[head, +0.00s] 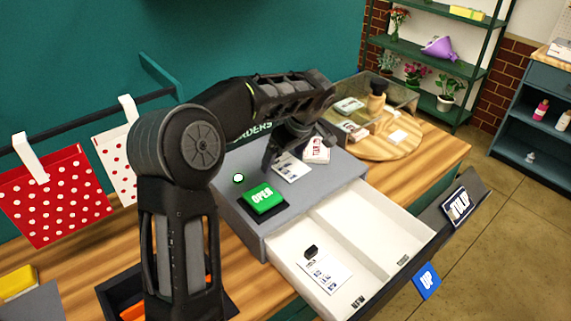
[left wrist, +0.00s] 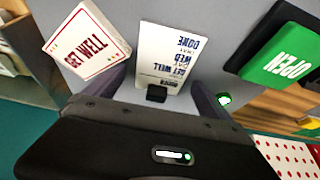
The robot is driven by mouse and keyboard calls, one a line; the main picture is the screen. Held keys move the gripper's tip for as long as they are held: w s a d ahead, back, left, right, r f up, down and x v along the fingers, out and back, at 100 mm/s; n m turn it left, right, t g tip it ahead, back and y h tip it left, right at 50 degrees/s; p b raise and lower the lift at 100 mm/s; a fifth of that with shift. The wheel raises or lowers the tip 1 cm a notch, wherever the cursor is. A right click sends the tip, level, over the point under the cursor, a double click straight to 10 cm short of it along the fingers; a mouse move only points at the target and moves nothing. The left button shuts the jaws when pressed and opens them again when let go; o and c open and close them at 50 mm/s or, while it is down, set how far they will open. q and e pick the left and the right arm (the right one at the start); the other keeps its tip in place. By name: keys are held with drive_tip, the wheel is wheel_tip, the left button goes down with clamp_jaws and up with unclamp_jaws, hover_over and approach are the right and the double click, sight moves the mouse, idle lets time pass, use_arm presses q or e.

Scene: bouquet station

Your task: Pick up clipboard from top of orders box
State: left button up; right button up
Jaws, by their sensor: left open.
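A white clipboard (head: 292,168) with printed lines lies flat on the grey orders box (head: 350,183), whose lettering is partly hidden by my arm. In the left wrist view the clipboard (left wrist: 168,52) shows its black clip (left wrist: 157,93) toward my gripper. My left gripper (head: 284,148) is open above the clipboard's clip end. In the left wrist view its fingers stand either side of the clip; I cannot tell whether they touch it. My right gripper is not in view.
A green OPEN block (head: 263,198) and a GET WELL card (head: 317,150) flank the clipboard. The box's white drawer (head: 350,225) is pulled out, with another clipped sheet (head: 326,272) inside. A round wooden board (head: 385,147) stands behind. Polka-dot bags (head: 50,195) hang at left.

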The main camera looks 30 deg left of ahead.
sight(285, 162)
use_arm(q)
drive_tip(key=shift+c, duration=0.2)
drive_tip(key=c, duration=1.4)
drive_tip(key=shift+r, duration=0.1)
drive_tip(key=shift+r, duration=0.3)
wheel_tip(285, 162, up, 6)
drive_tip(key=shift+w+f+b, duration=0.1)
drive_tip(key=shift+b, duration=0.6)
wheel_tip(285, 162, up, 4)
drive_tip(key=shift+f+p, duration=0.25)
drive_tip(key=shift+p, duration=0.75)
